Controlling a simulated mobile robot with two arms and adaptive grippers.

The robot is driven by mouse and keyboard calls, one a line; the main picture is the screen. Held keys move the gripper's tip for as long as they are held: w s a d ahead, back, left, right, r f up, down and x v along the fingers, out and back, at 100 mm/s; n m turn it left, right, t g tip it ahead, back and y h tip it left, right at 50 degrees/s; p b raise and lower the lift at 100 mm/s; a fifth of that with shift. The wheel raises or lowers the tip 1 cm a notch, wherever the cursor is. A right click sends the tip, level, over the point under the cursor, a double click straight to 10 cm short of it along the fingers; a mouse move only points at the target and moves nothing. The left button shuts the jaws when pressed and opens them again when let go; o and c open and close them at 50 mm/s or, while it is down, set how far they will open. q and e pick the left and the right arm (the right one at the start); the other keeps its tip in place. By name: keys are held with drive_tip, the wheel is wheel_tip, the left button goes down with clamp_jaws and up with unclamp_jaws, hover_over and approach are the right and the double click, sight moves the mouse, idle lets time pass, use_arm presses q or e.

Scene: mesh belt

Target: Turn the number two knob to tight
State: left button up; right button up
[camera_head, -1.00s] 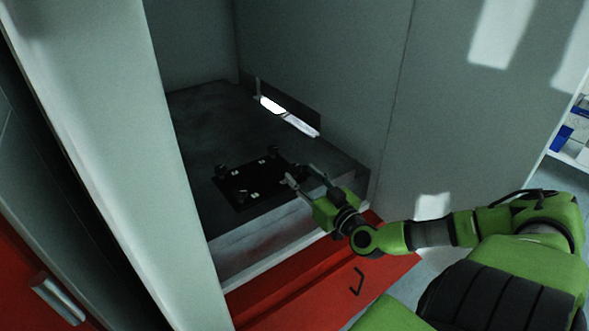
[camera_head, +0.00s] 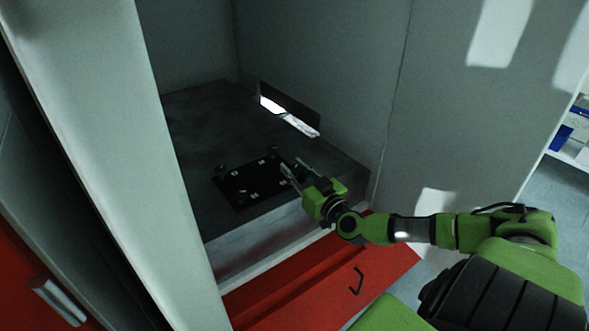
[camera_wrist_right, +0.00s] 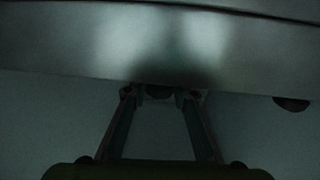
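A black plate (camera_head: 250,186) with small white labels and dark knobs near its corners lies on the dark platform. Knobs show at its left (camera_head: 220,171), front (camera_head: 240,202) and back (camera_head: 272,151) corners. The label numbers are too small to read. My right gripper (camera_head: 293,168) is at the plate's right corner with its fingers apart, hiding what is there. In the right wrist view, a dark round knob (camera_wrist_right: 159,91) sits between the fingertips, with gaps that seem to remain beside it. Another knob (camera_wrist_right: 291,103) is to the right. My left gripper is out of view.
The dark platform (camera_head: 195,115) is inside a grey-walled bay, with a bright slot (camera_head: 290,118) in the back wall. A pale post (camera_head: 110,150) stands at left. A red panel (camera_head: 330,275) with a black handle is below the front edge.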

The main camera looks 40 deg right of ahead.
drive_tip(key=shift+m+h, duration=0.3)
drive_tip(key=shift+h, duration=0.1)
drive_tip(key=m+g+h, duration=0.2)
drive_tip(key=m+h, duration=0.1)
drive_tip(key=h, duration=0.2)
drive_tip(key=shift+m, duration=0.3)
drive_tip(key=m+g+h, duration=0.4)
drive_tip(key=g+h, duration=0.1)
drive_tip(key=shift+m+h, duration=0.3)
drive_tip(key=shift+d+g, duration=0.1)
drive_tip(key=shift+g, duration=0.3)
drive_tip(key=o, duration=1.1)
drive_tip(key=v, duration=1.2)
drive_tip(key=shift+f, duration=0.15)
